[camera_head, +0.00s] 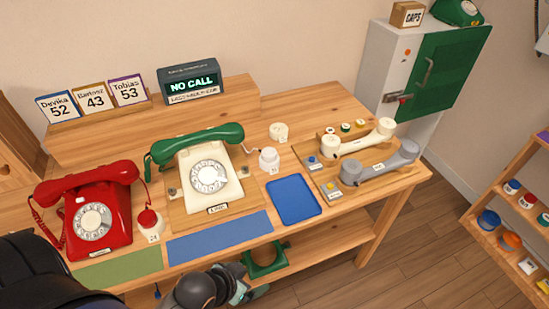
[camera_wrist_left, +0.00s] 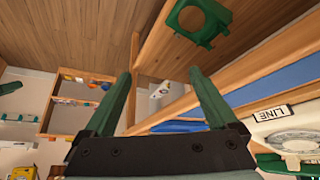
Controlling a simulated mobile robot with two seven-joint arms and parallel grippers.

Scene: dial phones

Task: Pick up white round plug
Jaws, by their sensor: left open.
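A white round plug-like piece (camera_head: 269,158) sits upright on a small tagged base on the table, right of the cream phone (camera_head: 208,175) with the green handset. A second white round piece (camera_head: 279,132) stands behind it; I cannot tell for sure which is the plug. My left gripper (camera_head: 246,284) is low, in front of the table's front edge, well apart from both. In the left wrist view its green fingers (camera_wrist_left: 160,74) are spread and nothing is between them. My right gripper is not in view.
A red phone (camera_head: 98,216) and a red-topped piece (camera_head: 149,225) stand at left. A blue tray (camera_head: 294,200) and a blue mat (camera_head: 220,236) lie near the front edge. A wooden board (camera_head: 327,184) with two handsets is at right. A green bracket (camera_head: 265,262) is on the lower shelf.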

